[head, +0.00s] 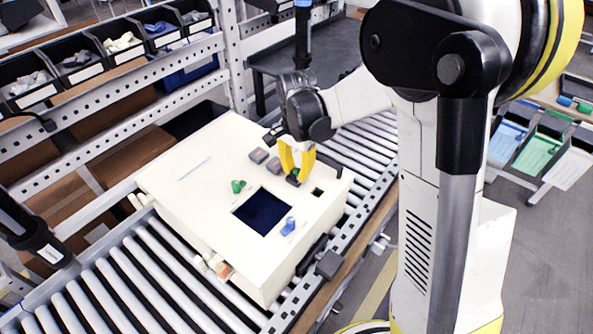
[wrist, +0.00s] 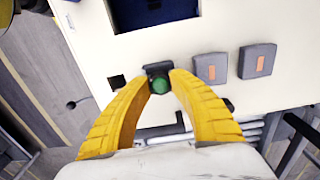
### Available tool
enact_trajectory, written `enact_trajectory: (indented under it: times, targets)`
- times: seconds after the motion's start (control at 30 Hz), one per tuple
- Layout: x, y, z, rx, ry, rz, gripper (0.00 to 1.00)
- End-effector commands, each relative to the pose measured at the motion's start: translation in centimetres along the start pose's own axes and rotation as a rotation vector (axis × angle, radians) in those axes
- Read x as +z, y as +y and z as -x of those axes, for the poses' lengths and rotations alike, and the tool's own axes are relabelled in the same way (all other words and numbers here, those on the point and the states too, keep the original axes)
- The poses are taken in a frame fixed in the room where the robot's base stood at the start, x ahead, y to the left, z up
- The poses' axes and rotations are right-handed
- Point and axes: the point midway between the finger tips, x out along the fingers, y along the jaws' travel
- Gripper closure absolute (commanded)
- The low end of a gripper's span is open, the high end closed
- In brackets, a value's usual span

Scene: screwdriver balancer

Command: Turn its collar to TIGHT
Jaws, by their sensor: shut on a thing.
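My gripper (head: 297,165) is over the far right part of the cream box top. Its yellow fingers also show in the wrist view (wrist: 159,80), closed around a small black piece with a green round face (wrist: 159,85). In the head view only a bit of green (head: 292,177) shows between the fingertips. A dark upright tool with a blue band (head: 302,35) shows above and behind my gripper, cut off at the top. I cannot make out a collar or a TIGHT mark.
The cream box (head: 180,180) stands on a roller conveyor (head: 150,275). Its top has a dark screen (head: 262,212), a green knob (head: 238,186), a blue knob (head: 289,227) and two grey blocks (wrist: 211,67) beside my fingers. Bins of parts (head: 120,45) line the back rack.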

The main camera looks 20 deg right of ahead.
Motion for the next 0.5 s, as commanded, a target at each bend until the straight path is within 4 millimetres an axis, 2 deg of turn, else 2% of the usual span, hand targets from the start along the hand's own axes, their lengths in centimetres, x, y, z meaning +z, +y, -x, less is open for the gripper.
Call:
enact_trajectory:
  times: [0.43,0.47,0.5]
  targets:
    - [0.00,0.00,0.00,0.000,0.000,-0.008,1.00]
    - [0.00,0.00,0.00,0.000,0.000,-0.008,0.67]
    - [0.00,0.00,0.00,0.000,0.000,-0.008,0.54]
